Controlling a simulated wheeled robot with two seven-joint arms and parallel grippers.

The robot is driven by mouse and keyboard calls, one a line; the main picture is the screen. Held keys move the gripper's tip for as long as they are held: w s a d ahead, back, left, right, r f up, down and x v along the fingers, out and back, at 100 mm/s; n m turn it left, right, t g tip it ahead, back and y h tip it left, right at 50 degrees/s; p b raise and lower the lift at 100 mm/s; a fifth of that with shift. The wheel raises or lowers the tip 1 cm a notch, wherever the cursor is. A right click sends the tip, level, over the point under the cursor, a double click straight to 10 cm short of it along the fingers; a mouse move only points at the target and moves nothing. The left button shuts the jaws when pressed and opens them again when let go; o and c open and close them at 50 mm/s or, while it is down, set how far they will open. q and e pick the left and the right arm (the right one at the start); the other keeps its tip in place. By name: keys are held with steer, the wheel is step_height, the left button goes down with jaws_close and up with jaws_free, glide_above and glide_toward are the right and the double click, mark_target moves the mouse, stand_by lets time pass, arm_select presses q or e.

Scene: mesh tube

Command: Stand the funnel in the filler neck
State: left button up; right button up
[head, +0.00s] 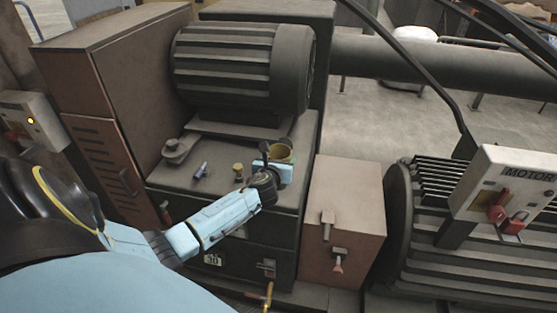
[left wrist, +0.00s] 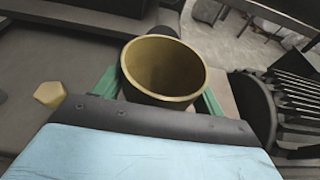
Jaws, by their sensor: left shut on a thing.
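The funnel (head: 281,153) is a yellow-brown cup with a wide round mouth facing up, and it looks roughly upright. My left gripper (head: 277,165) is shut on it above the right part of the machine's flat top. In the left wrist view the funnel (left wrist: 165,70) sits between the green fingers, its mouth open to the camera and its lower end hidden. I cannot make out the filler neck for sure. A small brass fitting (head: 239,172) stands left of the gripper and also shows in the left wrist view (left wrist: 50,94). My right gripper is out of view.
A ribbed motor (head: 240,65) stands behind the flat top (head: 215,185). A dark round fitting (head: 176,150) and a small blue-grey part (head: 201,170) are on its left. A brown box (head: 343,195) stands to the right, beside a control box (head: 510,190) with red handles.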

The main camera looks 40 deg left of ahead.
arm_select(q)
steer(key=shift+f+b, duration=0.8)
steer(key=shift+f, duration=0.25)
stand_by(0.7)
steer(key=o, duration=1.1)
steer(key=p+v, duration=0.2)
steer(key=v, duration=1.1)
steer(key=shift+s+r, duration=0.1)
steer(key=shift+s, duration=0.05)
steer(key=shift+s, duration=0.1)
